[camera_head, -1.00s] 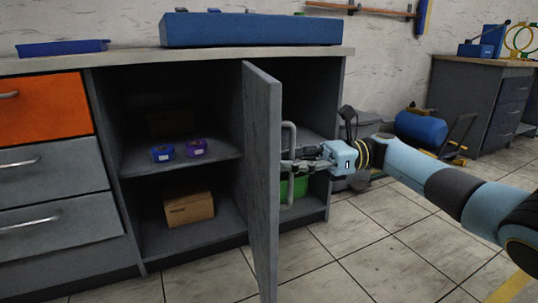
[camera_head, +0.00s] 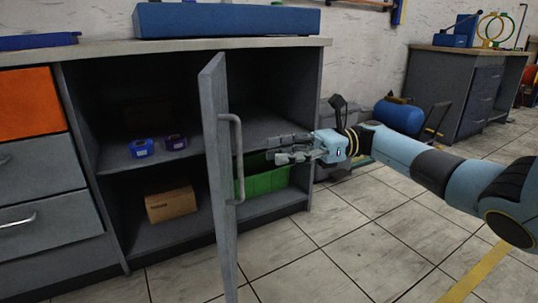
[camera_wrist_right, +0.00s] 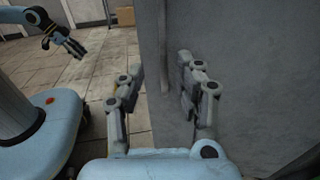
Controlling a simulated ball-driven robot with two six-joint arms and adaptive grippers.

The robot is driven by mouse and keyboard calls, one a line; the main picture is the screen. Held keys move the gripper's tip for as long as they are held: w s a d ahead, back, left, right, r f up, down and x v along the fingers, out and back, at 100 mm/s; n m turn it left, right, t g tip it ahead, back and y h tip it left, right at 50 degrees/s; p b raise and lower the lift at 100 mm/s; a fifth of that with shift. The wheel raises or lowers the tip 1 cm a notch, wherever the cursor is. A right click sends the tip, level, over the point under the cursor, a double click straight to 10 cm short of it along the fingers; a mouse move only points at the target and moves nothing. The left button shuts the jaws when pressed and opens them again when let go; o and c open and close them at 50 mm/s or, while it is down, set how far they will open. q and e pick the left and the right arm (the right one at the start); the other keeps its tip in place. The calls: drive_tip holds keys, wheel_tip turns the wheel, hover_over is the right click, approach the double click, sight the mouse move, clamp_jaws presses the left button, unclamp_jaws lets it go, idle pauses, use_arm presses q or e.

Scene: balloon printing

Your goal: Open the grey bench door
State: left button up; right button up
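The grey bench door (camera_head: 217,215) stands swung well out from the bench, its inside shelves exposed. Its bar handle (camera_head: 239,160) is on the right face. My right gripper (camera_head: 272,147) is open and empty, to the right of the handle and apart from it. In the right wrist view my right gripper (camera_wrist_right: 155,85) shows its two fingers spread, with the grey door (camera_wrist_right: 250,60) behind them. My left gripper (camera_wrist_right: 65,44) shows small at the upper left of that view, fingers apart and empty. It is not in the head view.
Inside the cabinet are a blue box (camera_head: 141,148), a purple box (camera_head: 176,142), a cardboard box (camera_head: 170,205) and a green bin (camera_head: 262,180). A long blue case (camera_head: 228,20) lies on the bench top. Tiled floor (camera_head: 330,245) is free on the right.

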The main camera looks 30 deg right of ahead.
drive_tip(key=s+d, duration=0.1)
drive_tip(key=d, duration=0.7)
drive_tip(key=shift+s+d, duration=0.3)
drive_tip(key=shift+s, duration=0.05)
drive_tip(key=shift+f, duration=0.1)
